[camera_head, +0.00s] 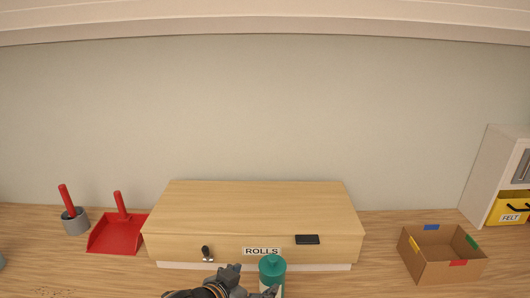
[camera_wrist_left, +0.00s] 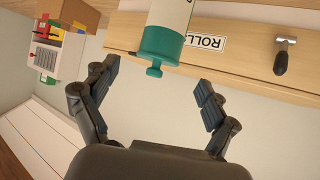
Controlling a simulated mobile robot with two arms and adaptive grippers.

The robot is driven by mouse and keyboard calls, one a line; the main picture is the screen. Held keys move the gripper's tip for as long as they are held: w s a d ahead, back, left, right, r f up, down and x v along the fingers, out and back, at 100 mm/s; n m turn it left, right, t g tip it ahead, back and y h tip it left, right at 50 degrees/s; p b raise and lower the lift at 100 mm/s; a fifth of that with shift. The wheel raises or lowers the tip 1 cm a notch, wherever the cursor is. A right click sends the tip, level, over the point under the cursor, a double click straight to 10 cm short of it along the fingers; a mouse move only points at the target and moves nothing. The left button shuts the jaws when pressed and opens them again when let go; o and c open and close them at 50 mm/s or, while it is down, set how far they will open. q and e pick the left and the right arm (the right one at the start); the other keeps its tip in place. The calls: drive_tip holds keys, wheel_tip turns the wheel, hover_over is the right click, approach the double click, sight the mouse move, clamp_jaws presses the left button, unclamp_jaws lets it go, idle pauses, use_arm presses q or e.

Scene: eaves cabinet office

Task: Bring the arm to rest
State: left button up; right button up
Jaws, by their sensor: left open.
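My left gripper (camera_head: 250,284) is at the bottom middle of the head view, in front of the wooden cabinet. In the left wrist view its two dark fingers (camera_wrist_left: 157,76) are spread wide with nothing gripped between them. A bottle with a teal cap (camera_head: 272,267) stands by the fingers in the head view. In the left wrist view the bottle's white body and teal cap (camera_wrist_left: 161,46) show just beyond the fingertips, with gaps on both sides. My right gripper is in neither view.
The cabinet (camera_head: 250,205) has a ROLLS label (camera_head: 262,251), a small handle (camera_head: 207,253) and a black plate (camera_head: 307,239). A red dustpan (camera_head: 115,238) and grey cup (camera_head: 75,223) stand left. An open cardboard box (camera_head: 440,262) and shelf unit (camera_head: 490,170) stand right.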

use_arm(q)
drive_tip(key=s+a+f+n+g+y, duration=0.1)
drive_tip(key=s+a+f+g+y, duration=0.1)
drive_tip(key=s+a+f, duration=0.55)
drive_tip(key=s+a+f+n+g+y, duration=0.2)
drive_tip(key=s+a+f, duration=0.15)
drive_tip(key=s, duration=0.65)
drive_tip(key=s+a+f+n+g+y, duration=0.1)
drive_tip(key=s+a+f+g+y, duration=0.1)
drive_tip(key=s+a+f, duration=0.35)
drive_tip(key=s+f+g+b, duration=0.1)
drive_tip(key=s+f+b, duration=0.1)
drive_tip(key=f, duration=1.3)
drive_tip(key=s+f+g+b, duration=0.1)
drive_tip(key=s+f+b, duration=0.2)
drive_tip(key=f, duration=1.2)
drive_tip(key=s+a+f+b, duration=0.2)
drive_tip(key=s+f, duration=0.6)
drive_tip(key=f, duration=0.2)
drive_tip(key=s+a+f+g+b, duration=0.1)
drive_tip(key=s+f+b, duration=0.1)
drive_tip(key=s+f, duration=0.6)
wheel_tip(320, 180, down, 2)
drive_tip(key=shift+s+a+y, duration=0.15)
drive_tip(key=shift+a+y, duration=0.15)
drive_tip(key=shift+a, duration=0.1)
